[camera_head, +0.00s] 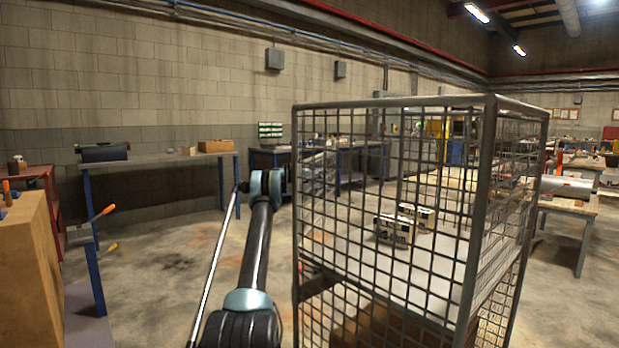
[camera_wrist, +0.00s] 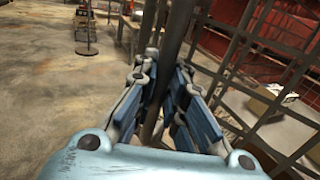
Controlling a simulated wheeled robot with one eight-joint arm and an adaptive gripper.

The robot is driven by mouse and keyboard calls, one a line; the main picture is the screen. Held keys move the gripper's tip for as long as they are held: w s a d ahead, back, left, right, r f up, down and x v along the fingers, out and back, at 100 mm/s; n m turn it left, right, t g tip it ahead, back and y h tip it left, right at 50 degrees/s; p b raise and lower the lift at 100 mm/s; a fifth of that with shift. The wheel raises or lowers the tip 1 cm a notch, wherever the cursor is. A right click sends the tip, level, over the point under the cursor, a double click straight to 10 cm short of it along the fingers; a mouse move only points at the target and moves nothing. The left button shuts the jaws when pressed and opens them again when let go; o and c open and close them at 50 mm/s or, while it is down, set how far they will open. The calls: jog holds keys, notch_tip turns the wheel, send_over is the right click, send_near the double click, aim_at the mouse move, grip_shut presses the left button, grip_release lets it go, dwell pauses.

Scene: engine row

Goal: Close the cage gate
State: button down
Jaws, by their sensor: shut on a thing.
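The wire mesh cage (camera_head: 385,235) stands right of centre in the head view, with grey tube edges and an inner shelf. I cannot clearly tell the gate from the fixed mesh panels, or how far it stands open. In the wrist view my gripper (camera_wrist: 160,85) has its blue-padded fingers on either side of a dark upright bar (camera_wrist: 180,25), shut on it. This bar appears to be the gate's. Cage mesh (camera_wrist: 245,75) shows just right of the fingers. In the head view my arm reaches to the cage's left side, and my fingers cannot be made out.
Small printed boxes (camera_head: 394,231) sit on the cage shelf. A workbench (camera_head: 160,160) lines the left wall, and a wooden box (camera_head: 28,250) stands at the near left. Another table (camera_head: 580,207) is at the right. Open concrete floor (camera_head: 165,265) lies left of the cage.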

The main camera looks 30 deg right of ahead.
jog(key=shift+s+d+g, duration=0.3)
jog(key=shift+s+d, duration=0.3)
jog(key=shift+s, duration=0.15)
jog(key=shift+f, duration=0.1)
jog(key=c, duration=1.6)
grip_release()
jog(key=shift+w, duration=0.1)
jog(key=shift+a, duration=0.15)
jog(key=v, duration=1.2)
